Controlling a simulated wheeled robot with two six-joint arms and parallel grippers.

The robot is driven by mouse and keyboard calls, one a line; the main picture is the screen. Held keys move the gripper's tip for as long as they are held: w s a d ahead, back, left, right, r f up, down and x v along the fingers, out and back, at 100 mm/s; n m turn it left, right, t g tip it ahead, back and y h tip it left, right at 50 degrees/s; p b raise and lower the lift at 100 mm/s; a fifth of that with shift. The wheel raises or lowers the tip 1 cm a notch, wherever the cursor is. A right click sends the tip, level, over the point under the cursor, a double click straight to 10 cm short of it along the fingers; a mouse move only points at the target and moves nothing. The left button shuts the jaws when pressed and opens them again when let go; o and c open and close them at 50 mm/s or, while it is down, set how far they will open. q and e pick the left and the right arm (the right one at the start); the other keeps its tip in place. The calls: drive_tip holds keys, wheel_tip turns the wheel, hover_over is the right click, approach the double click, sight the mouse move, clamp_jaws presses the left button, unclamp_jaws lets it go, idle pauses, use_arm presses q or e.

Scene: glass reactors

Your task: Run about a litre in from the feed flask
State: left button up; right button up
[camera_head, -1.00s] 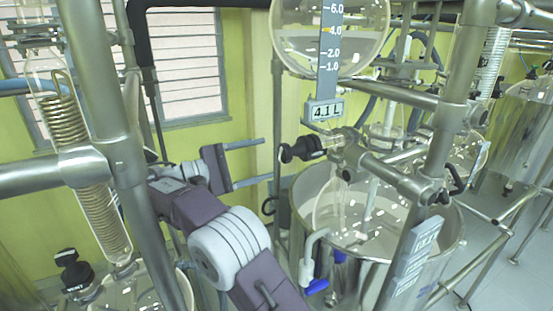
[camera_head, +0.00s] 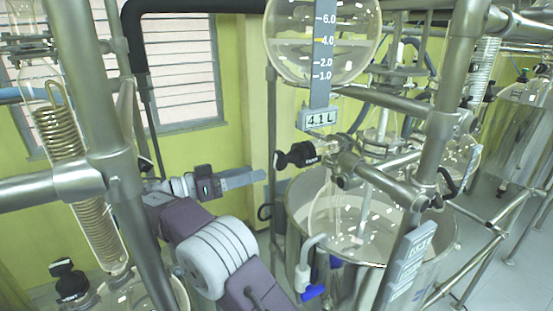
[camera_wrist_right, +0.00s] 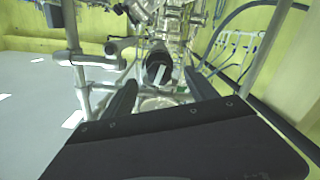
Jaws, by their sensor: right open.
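The feed flask (camera_head: 322,72) is a round clear glass vessel at the top of the head view. A scale strip marked 1.0 to 6.0 runs down its front, with a yellow mark near 4.0. The display (camera_head: 319,119) below reads 4.1 L. Under it a black valve knob (camera_head: 296,156) points left. My right gripper (camera_head: 258,177) is open and empty, left of the knob and apart from it, its fingers overlapping edge-on. In the right wrist view, the right gripper (camera_wrist_right: 163,92) has the dark knob (camera_wrist_right: 158,68) ahead between its fingers. My left gripper is not in view.
A glass reactor (camera_head: 340,215) sits in a steel jacket (camera_head: 435,250) below the valve. A steel post (camera_head: 445,110) and cross bars stand right of the flask. A blue-handled tap (camera_head: 313,291) is low in front. Another post (camera_head: 105,140) and a coil condenser (camera_head: 75,160) stand left.

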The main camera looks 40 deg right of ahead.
sight(275, 162)
drive_tip(key=m+p, duration=0.1)
drive_tip(key=r+m+p, duration=0.1)
drive_tip(key=m, duration=0.1)
drive_tip(key=m+p, duration=0.1)
drive_tip(key=m, duration=0.1)
drive_tip(key=shift+a+r, duration=0.25)
drive_tip(key=shift+a, duration=0.05)
drive_tip(key=d+p, duration=0.1)
drive_tip(key=d, duration=0.2)
drive_tip(key=d+p, duration=0.2)
drive_tip(key=d, duration=0.1)
drive_tip(key=s+d+p, duration=0.1)
drive_tip(key=d+p, duration=0.1)
drive_tip(key=d, duration=0.1)
drive_tip(key=shift+r, duration=0.1)
drive_tip(key=shift+d, duration=0.1)
